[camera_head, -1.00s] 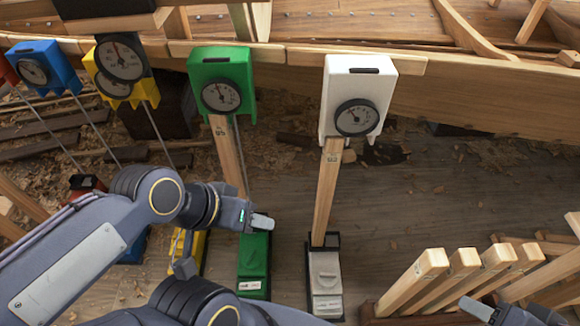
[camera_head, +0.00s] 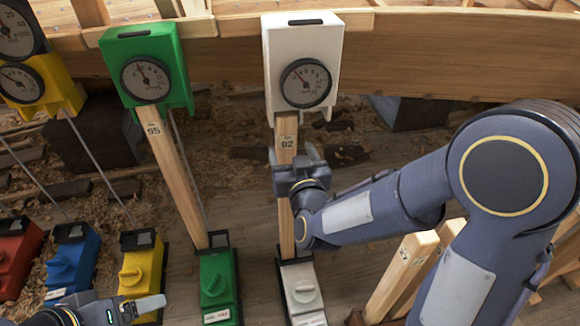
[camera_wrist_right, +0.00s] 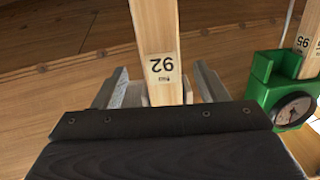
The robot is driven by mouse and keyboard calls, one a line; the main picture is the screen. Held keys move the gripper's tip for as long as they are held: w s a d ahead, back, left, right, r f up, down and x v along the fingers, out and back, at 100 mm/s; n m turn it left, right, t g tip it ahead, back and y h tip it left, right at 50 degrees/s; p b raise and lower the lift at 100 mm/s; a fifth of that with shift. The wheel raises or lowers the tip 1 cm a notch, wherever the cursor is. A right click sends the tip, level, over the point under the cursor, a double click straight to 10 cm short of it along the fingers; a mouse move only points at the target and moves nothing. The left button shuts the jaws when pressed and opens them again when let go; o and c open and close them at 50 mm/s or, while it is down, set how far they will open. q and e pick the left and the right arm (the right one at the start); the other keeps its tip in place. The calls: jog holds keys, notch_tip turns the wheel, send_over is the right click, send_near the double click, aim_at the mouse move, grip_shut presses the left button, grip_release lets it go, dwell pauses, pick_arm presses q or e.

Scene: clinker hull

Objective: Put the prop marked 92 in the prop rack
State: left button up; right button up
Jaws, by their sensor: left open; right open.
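The prop marked 92 (camera_head: 286,205) is a pale wooden post standing between a white gauge box (camera_head: 302,55) above and a white base (camera_head: 302,294) below. Its label 92 shows upside down in the right wrist view (camera_wrist_right: 160,68). My right gripper (camera_head: 294,157) is open at the post, just below the label in the head view. In the wrist view its fingers (camera_wrist_right: 160,88) stand on either side of the post, with gaps visible. My left gripper (camera_head: 140,308) is open and empty at the lower left. The prop rack (camera_head: 356,318) is at the lower right, mostly hidden by my right arm.
Other props (camera_head: 400,275) stand in the rack. The prop marked 95 (camera_head: 174,175) stands at left between a green gauge box (camera_head: 147,65) and green base (camera_head: 217,285). Yellow, blue and red bases lie further left. The hull planking (camera_head: 430,50) runs across the top.

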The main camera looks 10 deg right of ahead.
aim_at(284, 130)
jog(key=shift+w+a+f+t, duration=0.15)
jog(key=shift+w+a+t, duration=0.05)
jog(key=shift+w+t, duration=0.1)
jog(key=w+b, duration=0.1)
jog(key=w, duration=0.6)
jog(key=shift+w+b, duration=0.15)
jog(key=shift+b, duration=0.2)
jog(key=shift+c, duration=0.3)
grip_shut()
jog(key=shift+r, duration=0.2)
jog(key=shift+r+p, duration=0.3)
jog(key=shift+r, duration=0.15)
jog(key=shift+s, duration=4)
